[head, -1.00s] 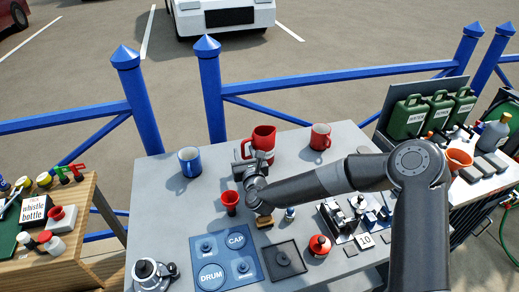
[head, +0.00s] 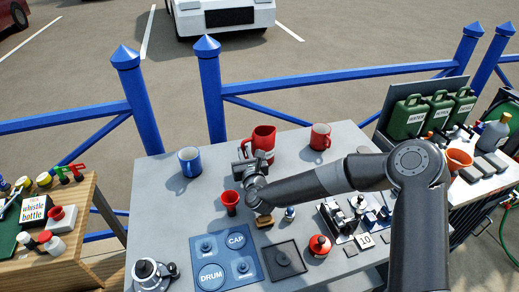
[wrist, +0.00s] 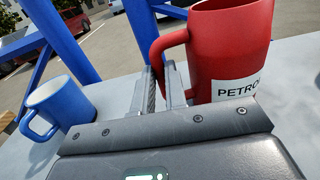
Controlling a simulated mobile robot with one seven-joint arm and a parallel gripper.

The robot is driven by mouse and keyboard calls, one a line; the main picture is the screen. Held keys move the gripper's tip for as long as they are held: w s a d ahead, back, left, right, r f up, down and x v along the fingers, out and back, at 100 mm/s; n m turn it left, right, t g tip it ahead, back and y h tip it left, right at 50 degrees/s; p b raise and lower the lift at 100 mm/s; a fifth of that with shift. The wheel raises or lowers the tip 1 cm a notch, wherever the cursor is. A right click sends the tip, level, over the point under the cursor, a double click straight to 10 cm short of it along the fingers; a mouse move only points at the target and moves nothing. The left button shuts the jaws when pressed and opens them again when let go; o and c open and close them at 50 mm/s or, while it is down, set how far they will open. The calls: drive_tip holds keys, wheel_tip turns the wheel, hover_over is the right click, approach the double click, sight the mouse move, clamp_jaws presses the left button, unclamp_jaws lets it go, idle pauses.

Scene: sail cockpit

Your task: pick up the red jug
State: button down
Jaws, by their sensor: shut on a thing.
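The red jug (head: 264,136) stands upright at the back middle of the grey table. In the wrist view the jug (wrist: 228,45) fills the upper right and shows a white label reading "PETRO", cut off at the edge. Its handle faces my gripper. My gripper (wrist: 163,85) is shut on that handle, with the fingers on either side of it. In the head view my gripper (head: 246,153) is just in front and left of the jug. I cannot tell whether the jug's base is off the table.
A blue mug (head: 190,161) stands left of the jug and a red mug (head: 320,137) stands right. A red cup (head: 230,202) is close in front of my gripper. A blue board (head: 226,262) and small parts lie nearer. A blue railing (head: 300,79) runs behind.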

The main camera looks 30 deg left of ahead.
sight(244, 143)
drive_tip(key=shift+r, duration=0.15)
drive_tip(key=shift+r, duration=2)
drive_tip(key=w+d+r, duration=0.2)
drive_tip(key=d+r, duration=0.4)
drive_tip(key=d, duration=0.5)
drive_tip(key=shift+w+r, duration=0.35)
drive_tip(key=shift+w, duration=0.05)
drive_tip(key=shift+d, duration=0.15)
idle(1.0)
